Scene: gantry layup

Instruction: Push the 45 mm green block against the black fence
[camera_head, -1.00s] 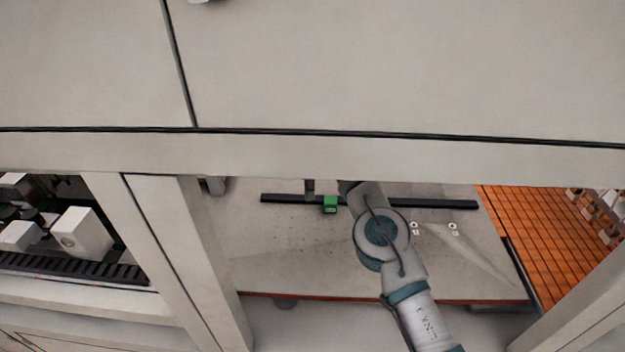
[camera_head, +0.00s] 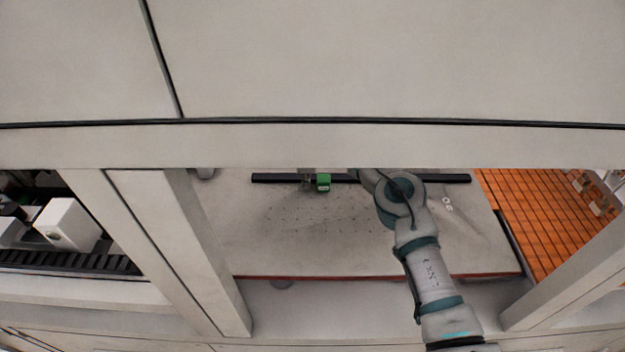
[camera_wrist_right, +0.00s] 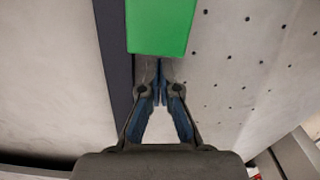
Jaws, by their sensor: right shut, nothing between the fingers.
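The green block (camera_head: 323,183) sits at the front side of the long black fence (camera_head: 420,178), left of the fence's middle. In the right wrist view the green block (camera_wrist_right: 162,25) overlaps the edge of the black fence (camera_wrist_right: 114,60), so the two look touching or nearly so. My right gripper (camera_head: 307,182) is just left of the block. In the wrist view the right gripper (camera_wrist_right: 159,78) is shut and empty, with its tips at the block's near end; whether they touch it is unclear. My left gripper is not in view.
The pale perforated table (camera_head: 300,235) is clear in front of the fence. Small white pieces (camera_head: 447,203) lie at its right. A cabinet beam (camera_head: 330,148) hides the area behind the fence, and a post (camera_head: 180,240) stands at left. Orange flooring (camera_head: 530,220) lies at right.

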